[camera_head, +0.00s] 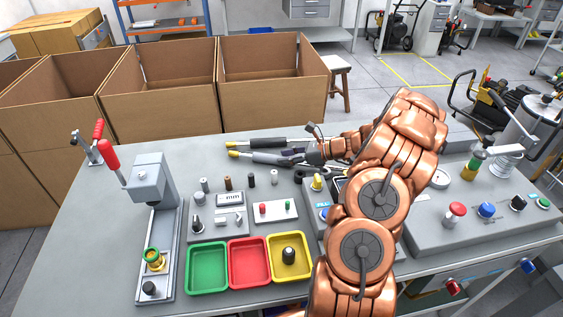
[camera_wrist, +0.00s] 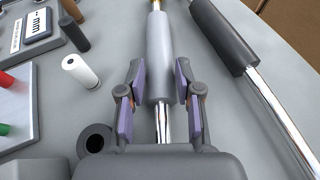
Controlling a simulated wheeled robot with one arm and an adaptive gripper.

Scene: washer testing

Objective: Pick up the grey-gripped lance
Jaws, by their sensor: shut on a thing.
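The grey-gripped lance shows in the wrist view (camera_wrist: 158,55), running up the middle with its metal rod passing between my fingers. In the head view the same lance (camera_head: 265,158) lies along the back of the grey table, its yellow tip to the left. My gripper (camera_wrist: 158,100) is shut on it around the lower end of the grey grip, one purple-padded finger on each side. In the head view my gripper (camera_head: 296,157) reaches in from the right. Whether the lance touches the table is unclear.
A second lance with a black grip (camera_wrist: 222,38) lies close on the right in the wrist view. A white cylinder (camera_wrist: 80,70) stands to the left. Green (camera_head: 207,268), red (camera_head: 249,263) and yellow trays sit at the front. Cardboard boxes (camera_head: 160,95) stand behind the table.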

